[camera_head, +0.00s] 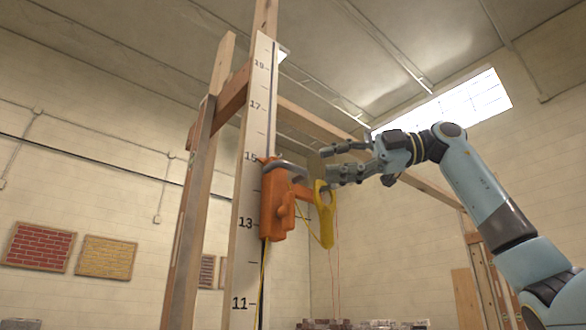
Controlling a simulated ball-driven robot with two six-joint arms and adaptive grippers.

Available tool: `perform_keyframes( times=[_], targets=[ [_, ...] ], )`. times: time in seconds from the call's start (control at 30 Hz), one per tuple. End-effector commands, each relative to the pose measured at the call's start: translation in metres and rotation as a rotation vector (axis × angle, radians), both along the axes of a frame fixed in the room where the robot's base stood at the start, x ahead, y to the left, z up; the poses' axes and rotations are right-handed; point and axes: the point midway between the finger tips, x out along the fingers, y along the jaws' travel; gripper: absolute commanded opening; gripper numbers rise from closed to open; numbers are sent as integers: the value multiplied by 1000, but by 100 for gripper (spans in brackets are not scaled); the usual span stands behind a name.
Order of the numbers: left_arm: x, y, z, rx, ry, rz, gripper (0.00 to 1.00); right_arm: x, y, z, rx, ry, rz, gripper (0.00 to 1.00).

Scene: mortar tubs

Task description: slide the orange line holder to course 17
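The orange line holder (274,204) sits on the pale numbered pole (260,110). Its body spans from just below the 15 mark to a little below the 13 mark. A grey piece lies across its top, and an orange arm sticks out to the right. A yellow piece (326,228) hangs at the end of that arm, with a yellow line looping below. My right gripper (327,164) is open and empty, to the right of the holder's top, its lower finger close above the yellow piece. I cannot tell whether they touch. My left gripper is out of view.
Wooden posts (196,190) and beams frame the pole on its left and behind. Brick panels (40,246) hang on the left wall. Stacked bricks (390,324) show low at the right. The pole above the holder looks clear.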

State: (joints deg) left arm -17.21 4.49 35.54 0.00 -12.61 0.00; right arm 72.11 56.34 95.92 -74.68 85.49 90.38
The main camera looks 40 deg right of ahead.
Motion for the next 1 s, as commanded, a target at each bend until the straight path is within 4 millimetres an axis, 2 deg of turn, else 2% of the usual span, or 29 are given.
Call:
perform_keyframes(
  times=[0.1, 0.3, 0.5, 0.77, 1.0],
  targets=[
    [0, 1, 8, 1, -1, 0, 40, 16, 21, -2, 0, 0, 7, 36],
    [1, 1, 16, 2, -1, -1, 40, 38, 47, -8, 2, 1, 6, 36],
    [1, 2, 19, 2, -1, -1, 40, 49, 59, -11, 1, 1, 2, 36],
    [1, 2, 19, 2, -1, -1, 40, 50, 60, -13, 1, 1, 2, 36],
    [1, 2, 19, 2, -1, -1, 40, 50, 60, -12, 1, 1, 2, 8]
  ],
)
